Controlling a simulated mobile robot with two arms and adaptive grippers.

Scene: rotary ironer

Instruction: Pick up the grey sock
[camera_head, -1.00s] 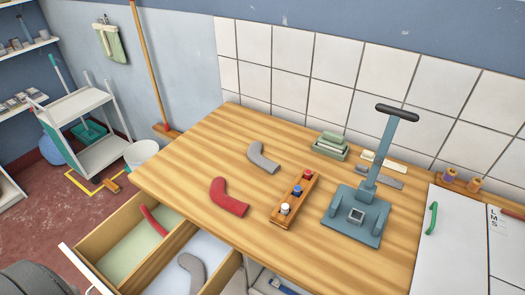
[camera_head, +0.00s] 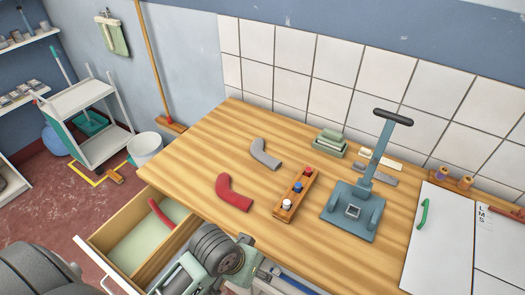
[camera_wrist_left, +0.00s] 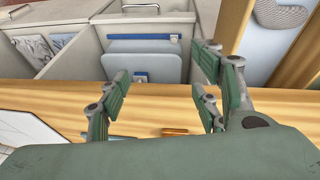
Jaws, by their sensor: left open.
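A grey sock (camera_head: 265,153) lies bent on the wooden table, behind a red sock (camera_head: 233,193). Another grey sock (camera_wrist_left: 281,14) lies in a pale drawer compartment at the upper right of the left wrist view; in the head view my left arm covers that compartment. A second red sock (camera_head: 160,215) is in the drawer's green compartment. My left gripper (camera_wrist_left: 165,85) is open and empty in the wrist view, to the left of and apart from the grey sock there. In the head view its fingertips cannot be made out. My right gripper is not in view.
The open drawer (camera_head: 121,222) juts from the table front. A button block (camera_head: 297,196), a teal press stand (camera_head: 350,212) and stacked green blocks (camera_head: 328,142) stand on the table. Grey bins (camera_wrist_left: 150,20) fill the upper left of the wrist view. The table's left part is clear.

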